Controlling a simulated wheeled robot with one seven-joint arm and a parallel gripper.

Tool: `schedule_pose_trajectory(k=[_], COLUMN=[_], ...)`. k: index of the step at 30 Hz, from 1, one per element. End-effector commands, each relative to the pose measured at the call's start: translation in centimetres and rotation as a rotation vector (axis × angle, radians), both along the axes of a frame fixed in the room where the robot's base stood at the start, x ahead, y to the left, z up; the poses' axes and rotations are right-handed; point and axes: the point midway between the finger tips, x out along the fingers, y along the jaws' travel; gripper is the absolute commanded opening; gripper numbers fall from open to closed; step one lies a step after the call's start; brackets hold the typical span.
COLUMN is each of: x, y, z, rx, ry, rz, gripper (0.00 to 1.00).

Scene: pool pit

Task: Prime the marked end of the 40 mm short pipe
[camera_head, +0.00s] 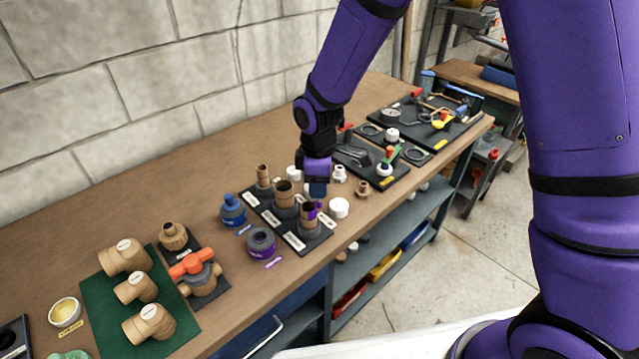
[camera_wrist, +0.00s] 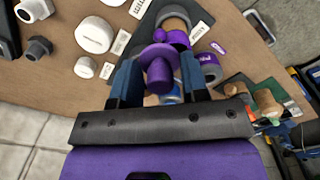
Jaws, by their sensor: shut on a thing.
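My gripper (camera_head: 317,190) is shut on a purple primer cap with a dauber (camera_wrist: 160,68); its blue fingers (camera_wrist: 157,82) grip the cap's sides. The dauber's purple tip (camera_wrist: 178,38) is at the rim of the front tan pipe (camera_head: 308,220), which also shows in the wrist view (camera_wrist: 173,12). I cannot tell if the tip touches it. This pipe stands upright on a black labelled board (camera_head: 312,244) with two other tan pipes (camera_head: 285,200) (camera_head: 263,178). The labels are too small to read. The purple primer can (camera_head: 261,241) stands open, left of the board.
A blue can (camera_head: 233,210) stands left of the board. White fittings (camera_head: 339,208) lie close to its right. An orange-handled valve (camera_head: 196,270) and tan fittings on a green mat (camera_head: 103,293) are at the front left. Black tool trays (camera_head: 372,168) lie behind to the right.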

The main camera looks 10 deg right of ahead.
Motion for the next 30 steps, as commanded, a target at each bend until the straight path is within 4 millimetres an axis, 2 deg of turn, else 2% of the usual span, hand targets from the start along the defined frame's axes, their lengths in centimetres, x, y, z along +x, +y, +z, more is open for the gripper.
schedule_pose_trajectory(k=[30], x=[1.5], y=[1.8], z=[0.0], rx=[0.000], ry=[0.000], rz=[0.001], gripper=[0.26])
